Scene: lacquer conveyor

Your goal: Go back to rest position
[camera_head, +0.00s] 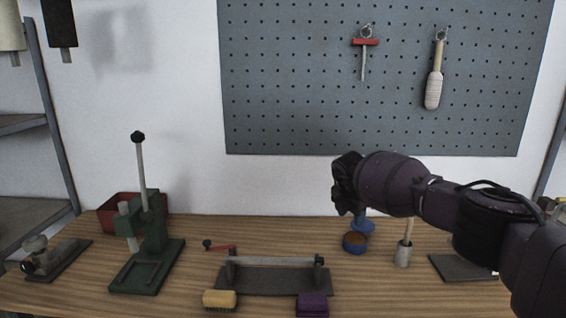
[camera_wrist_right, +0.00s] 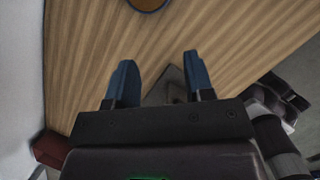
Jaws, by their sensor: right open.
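My right gripper (camera_head: 346,207) is raised above the right half of the table at the end of my dark arm. In the right wrist view (camera_wrist_right: 157,78) its two blue fingers stand apart with nothing between them. A round blue tin with brown contents (camera_head: 355,243) is on the table below the gripper. Its edge also shows at the top of the right wrist view (camera_wrist_right: 148,4). My left gripper is in neither view.
A pegboard (camera_head: 300,90) hangs behind.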

